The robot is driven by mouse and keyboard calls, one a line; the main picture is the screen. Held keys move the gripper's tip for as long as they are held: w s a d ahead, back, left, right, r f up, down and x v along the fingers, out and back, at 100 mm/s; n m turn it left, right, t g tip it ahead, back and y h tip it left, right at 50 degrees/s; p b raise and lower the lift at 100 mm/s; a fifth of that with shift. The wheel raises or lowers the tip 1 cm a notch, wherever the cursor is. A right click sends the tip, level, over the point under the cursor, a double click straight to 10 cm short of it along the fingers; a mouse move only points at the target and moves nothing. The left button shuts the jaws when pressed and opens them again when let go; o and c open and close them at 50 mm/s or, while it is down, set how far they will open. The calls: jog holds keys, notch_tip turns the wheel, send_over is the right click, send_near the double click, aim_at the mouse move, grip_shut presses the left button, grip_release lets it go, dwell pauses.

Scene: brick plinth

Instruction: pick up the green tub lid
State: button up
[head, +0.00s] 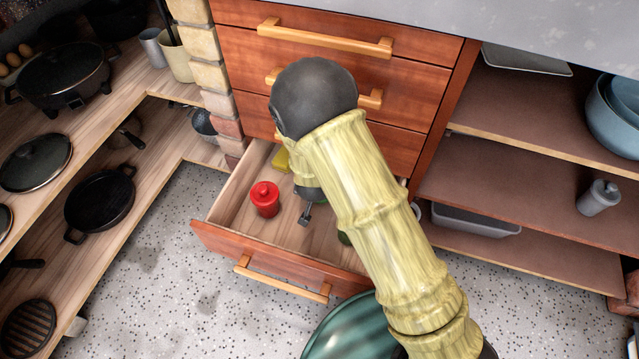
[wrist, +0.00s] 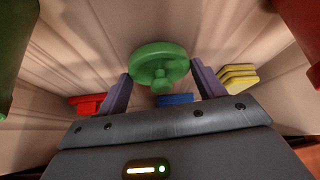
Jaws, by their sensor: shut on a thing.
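The green tub lid (wrist: 160,58), a round disc with a knob, sits between the two fingers of my gripper (wrist: 162,84) in the wrist view. My gripper is shut on it. In the head view my gripper (head: 305,215) is down inside the open drawer (head: 238,203), and my arm hides most of it. I cannot make out the lid there. The wrist view does not show clearly whether the lid is clear of the drawer floor.
A red lidded tub (head: 265,199) stands at the drawer's left. A yellow item (head: 281,160) lies behind it. The wrist view also shows a red piece (wrist: 88,103), a blue piece (wrist: 175,99), yellow pieces (wrist: 238,77) and a dark green tub (wrist: 14,45). Shelves flank the drawer.

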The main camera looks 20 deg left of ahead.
jog(key=s+p, duration=0.1)
jog(key=s, duration=0.1)
jog(key=s+p, duration=0.1)
jog(key=s, duration=0.2)
jog(key=s+d, duration=0.1)
jog(key=s, duration=0.1)
jog(key=shift+s+r+p, duration=0.15)
jog(key=shift+r+p, duration=0.15)
jog(key=shift+p, duration=0.1)
notch_tip(320, 180, up, 13)
jog(key=p, duration=0.7)
jog(key=shift+w, duration=0.2)
jog(key=shift+w+r+p, duration=0.1)
jog(key=shift+p, duration=0.2)
jog(key=s+d+m+g+h+p, duration=0.3)
jog(key=d+m+g+h+p, duration=0.2)
jog(key=m, duration=1.2)
jog(key=d+h+p, duration=0.1)
jog(key=d+p, duration=0.2)
jog(key=shift+m+h, duration=0.4)
jog(key=shift+d, duration=0.1)
